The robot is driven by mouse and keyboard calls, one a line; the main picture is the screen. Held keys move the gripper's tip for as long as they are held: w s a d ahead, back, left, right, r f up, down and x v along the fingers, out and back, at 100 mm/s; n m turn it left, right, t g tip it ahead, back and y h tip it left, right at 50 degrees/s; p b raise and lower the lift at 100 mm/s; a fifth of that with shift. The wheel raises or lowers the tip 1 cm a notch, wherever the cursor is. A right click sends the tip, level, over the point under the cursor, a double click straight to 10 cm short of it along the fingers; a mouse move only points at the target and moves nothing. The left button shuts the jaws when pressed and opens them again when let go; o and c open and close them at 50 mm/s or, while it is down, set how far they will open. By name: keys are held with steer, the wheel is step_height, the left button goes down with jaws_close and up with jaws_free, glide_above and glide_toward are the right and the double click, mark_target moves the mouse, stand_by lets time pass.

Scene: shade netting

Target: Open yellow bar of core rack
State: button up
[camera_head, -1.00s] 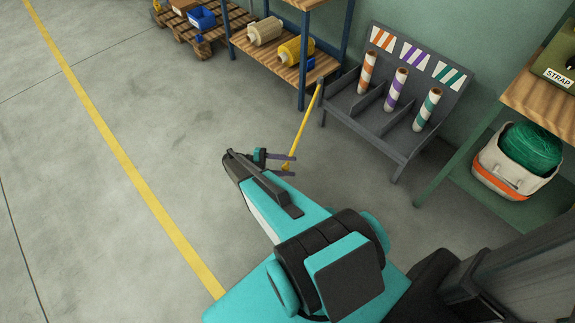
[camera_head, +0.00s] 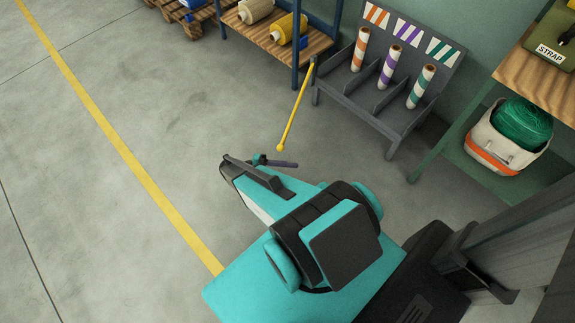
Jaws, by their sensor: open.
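The grey core rack (camera_head: 330,102) stands against the green wall at upper middle. It holds three upright cores with orange (camera_head: 359,50), purple (camera_head: 390,66) and teal (camera_head: 421,86) stripes in separate compartments. The yellow bar (camera_head: 296,106) is attached at the rack's left front corner and points out from the rack toward me, leaving the rack's front clear. Its free end has a round yellow knob. My gripper (camera_head: 279,163) is open just below that knob in the picture, apart from it and empty. One dark finger shows clearly; the other is mostly hidden.
A shelf with rolls (camera_head: 288,30) stands left of the rack. At right is a workbench (camera_head: 534,72) with a strap box on top and a white-orange tub (camera_head: 497,148) of green netting below. A pallet (camera_head: 200,14) lies at upper left. Floor left of my arm is free.

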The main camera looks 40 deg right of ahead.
steer(key=shift+s+a, duration=0.3)
steer(key=shift+s, duration=0.15)
steer(key=shift+c, duration=0.4)
